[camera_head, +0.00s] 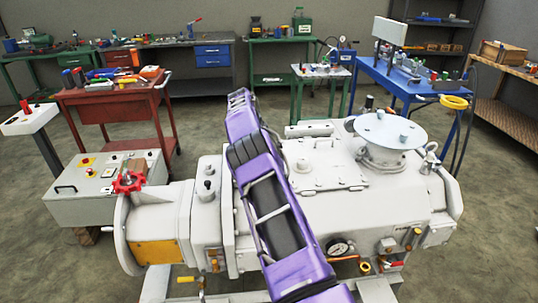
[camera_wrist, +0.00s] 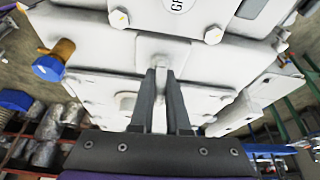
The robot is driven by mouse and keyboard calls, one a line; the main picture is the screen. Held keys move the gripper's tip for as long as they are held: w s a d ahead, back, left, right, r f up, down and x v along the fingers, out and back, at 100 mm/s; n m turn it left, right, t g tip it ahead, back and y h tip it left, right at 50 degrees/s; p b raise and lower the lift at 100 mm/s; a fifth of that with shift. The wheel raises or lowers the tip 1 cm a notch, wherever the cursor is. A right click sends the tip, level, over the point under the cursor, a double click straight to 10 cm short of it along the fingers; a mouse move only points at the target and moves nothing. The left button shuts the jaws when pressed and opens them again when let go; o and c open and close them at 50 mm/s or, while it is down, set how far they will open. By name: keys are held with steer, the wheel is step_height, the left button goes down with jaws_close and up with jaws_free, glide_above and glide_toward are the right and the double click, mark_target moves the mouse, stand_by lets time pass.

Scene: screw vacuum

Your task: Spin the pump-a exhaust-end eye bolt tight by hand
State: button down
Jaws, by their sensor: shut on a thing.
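In the wrist view my gripper (camera_wrist: 161,76) has its two dark fingers closed on a narrow pale metal piece (camera_wrist: 161,62), which I take to be the eye bolt. Its ring shape and thread are mostly hidden between the fingers. It stands against a pale block on the white pump casing (camera_wrist: 105,85), and I cannot tell how far it is seated. In the head view the white pump (camera_head: 330,205) fills the middle, and my purple arm crosses in front of it. My gripper is hidden there. Another metal eye (camera_head: 430,151) shows at the pump's right end.
A round flange plate (camera_head: 388,130) and a pressure gauge (camera_head: 340,247) are right of my arm. A grey control box (camera_head: 105,187) stands at left.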

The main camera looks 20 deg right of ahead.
steer(key=shift+r+m, duration=0.1)
steer(key=shift+m, duration=0.3)
stand_by(0.4)
steer(key=c, duration=0.9)
jaws_free()
